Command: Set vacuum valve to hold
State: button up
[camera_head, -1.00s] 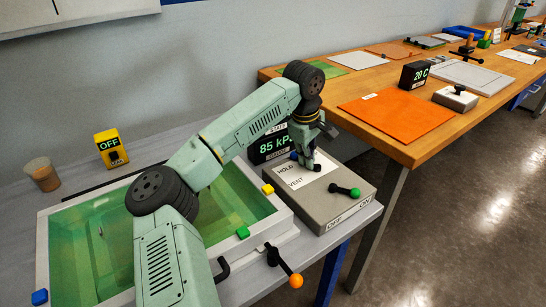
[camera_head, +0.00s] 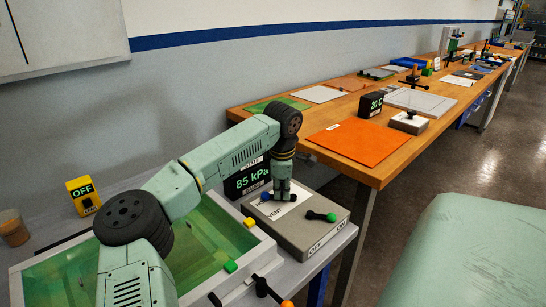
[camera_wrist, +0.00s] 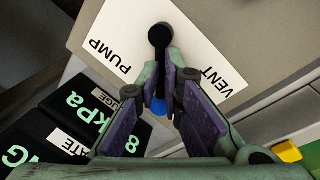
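The vacuum valve is a black lever with a blue knob (camera_head: 265,196) on a grey box (camera_head: 306,236) with a white label plate. In the wrist view the black pivot end (camera_wrist: 160,36) is at the top, and the blue knob (camera_wrist: 158,107) shows between my fingers. The lever lies between the printed words PUMP and VENT; the HOLD word is hidden in the wrist view and mostly covered in the head view. My gripper (camera_head: 280,196) points down over the box. In the wrist view its fingertips (camera_wrist: 164,70) are close together around the lever and appear shut on it.
A green-knobbed switch lever (camera_head: 320,216) sits on the box near OFF and ON. A gauge (camera_head: 247,180) reading 85 kPa stands behind. The green resin bath (camera_head: 205,235) is left, with a yellow OFF box (camera_head: 83,195) behind. A wooden bench (camera_head: 390,172) stands right.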

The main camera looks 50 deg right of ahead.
jog(key=o, duration=0.4)
jog(key=shift+s+d+f, duration=0.1)
jog(key=shift+f, duration=0.15)
jog(key=shift+r, duration=0.15)
jog(key=v, duration=1.1)
jog(key=shift+r, duration=0.4)
jog(key=shift+c, duration=0.5)
